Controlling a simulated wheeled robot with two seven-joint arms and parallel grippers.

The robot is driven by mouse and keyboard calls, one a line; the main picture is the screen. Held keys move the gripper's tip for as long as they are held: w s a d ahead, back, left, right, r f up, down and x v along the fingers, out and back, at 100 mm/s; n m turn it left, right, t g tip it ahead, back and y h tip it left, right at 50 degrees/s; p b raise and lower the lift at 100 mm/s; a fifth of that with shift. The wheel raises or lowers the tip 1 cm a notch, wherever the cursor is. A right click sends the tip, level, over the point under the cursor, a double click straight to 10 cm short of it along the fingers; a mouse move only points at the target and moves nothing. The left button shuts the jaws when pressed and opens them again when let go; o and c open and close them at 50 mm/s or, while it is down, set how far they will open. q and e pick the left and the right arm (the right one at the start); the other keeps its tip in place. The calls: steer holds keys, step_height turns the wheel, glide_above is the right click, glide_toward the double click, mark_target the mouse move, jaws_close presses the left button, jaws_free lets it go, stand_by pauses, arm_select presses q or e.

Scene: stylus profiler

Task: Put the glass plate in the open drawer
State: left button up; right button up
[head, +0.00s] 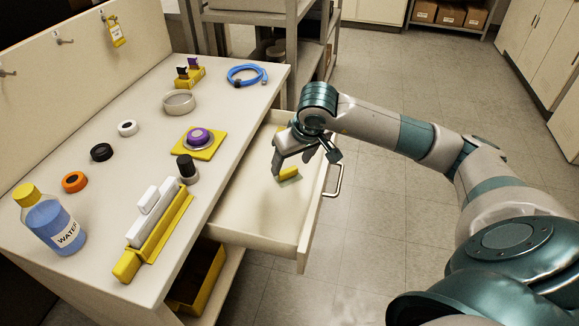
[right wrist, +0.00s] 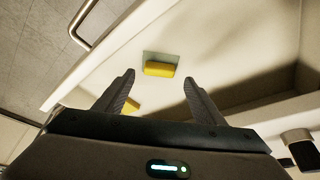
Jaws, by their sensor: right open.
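The glass plate (head: 290,181) is a small clear, greenish square with a yellow block-shaped grip (head: 288,173). It appears to lie on the floor of the open drawer (head: 248,207). In the right wrist view the glass plate (right wrist: 147,54) lies beyond the fingertips, with its yellow grip (right wrist: 159,69) centred between them and apart from both. My right gripper (head: 293,163) is over the drawer with its fingers spread and empty; it also shows in the right wrist view (right wrist: 159,78). My left gripper is not in view.
A second yellow piece (right wrist: 132,105) shows partly behind a finger in the drawer. The drawer's handle (head: 335,180) is at its front. On the bench stand a water bottle (head: 52,217), a yellow-and-white rack (head: 155,235), a black-capped jar (head: 187,170) and a purple item (head: 198,137).

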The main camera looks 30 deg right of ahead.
steer(key=v, duration=0.7)
steer(key=shift+r, duration=0.35)
steer(key=shift+s, duration=0.1)
